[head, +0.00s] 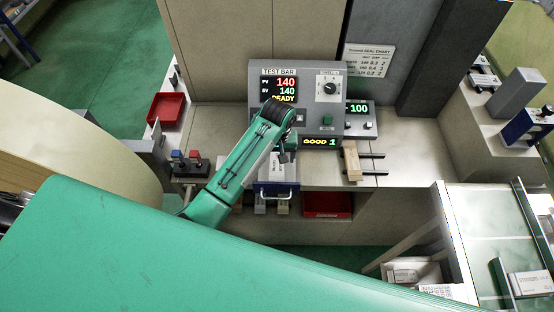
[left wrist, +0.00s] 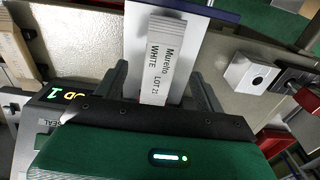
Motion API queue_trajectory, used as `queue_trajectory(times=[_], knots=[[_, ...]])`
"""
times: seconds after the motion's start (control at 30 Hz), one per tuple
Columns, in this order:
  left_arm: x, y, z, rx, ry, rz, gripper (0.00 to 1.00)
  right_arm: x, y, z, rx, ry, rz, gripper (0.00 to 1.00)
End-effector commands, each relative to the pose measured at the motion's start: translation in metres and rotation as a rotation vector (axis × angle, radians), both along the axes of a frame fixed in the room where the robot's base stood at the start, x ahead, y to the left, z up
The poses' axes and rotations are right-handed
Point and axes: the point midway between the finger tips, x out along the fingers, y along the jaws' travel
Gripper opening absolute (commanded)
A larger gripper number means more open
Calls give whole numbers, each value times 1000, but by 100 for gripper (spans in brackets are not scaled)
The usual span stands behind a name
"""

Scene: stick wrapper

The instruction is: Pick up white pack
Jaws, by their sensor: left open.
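A narrow white pack (left wrist: 160,60) printed "Murello WHITE" shows in the left wrist view, over a pale plate (left wrist: 196,45) with a dark blue edge. My left gripper (left wrist: 160,80) is open, with one dark finger on each side of the pack. I cannot tell whether the fingers touch it. In the head view my left gripper (head: 285,152) is in front of the test machine (head: 318,112), above a silver tray (head: 277,174) with a blue edge. The pack is not clear there. My right gripper is not in view.
A wooden block with dark prongs (head: 352,162) lies to the right. A red bin (head: 327,204) sits below. White boxes (head: 405,276) lie at lower right. My green arm hides the lower left.

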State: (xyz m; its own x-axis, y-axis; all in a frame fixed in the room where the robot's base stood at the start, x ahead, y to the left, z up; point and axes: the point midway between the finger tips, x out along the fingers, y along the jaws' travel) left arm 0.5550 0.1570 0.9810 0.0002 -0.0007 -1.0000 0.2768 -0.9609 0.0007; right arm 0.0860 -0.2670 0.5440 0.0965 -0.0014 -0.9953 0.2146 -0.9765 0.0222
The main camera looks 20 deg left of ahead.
Motion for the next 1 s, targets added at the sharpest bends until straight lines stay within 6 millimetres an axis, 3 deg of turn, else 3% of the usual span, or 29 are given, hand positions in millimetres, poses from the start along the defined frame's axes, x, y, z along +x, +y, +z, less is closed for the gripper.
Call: queue_trajectory(times=[0.23,0.4,0.7,0.93,1.0], knots=[[0,3,-25,2,5,0,71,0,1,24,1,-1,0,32],[0,3,-45,0,2,0,71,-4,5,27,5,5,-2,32],[0,3,-51,0,1,0,71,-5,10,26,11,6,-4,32],[1,3,-50,0,1,0,28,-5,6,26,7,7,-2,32],[1,3,-50,0,0,0,20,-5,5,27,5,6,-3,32]])
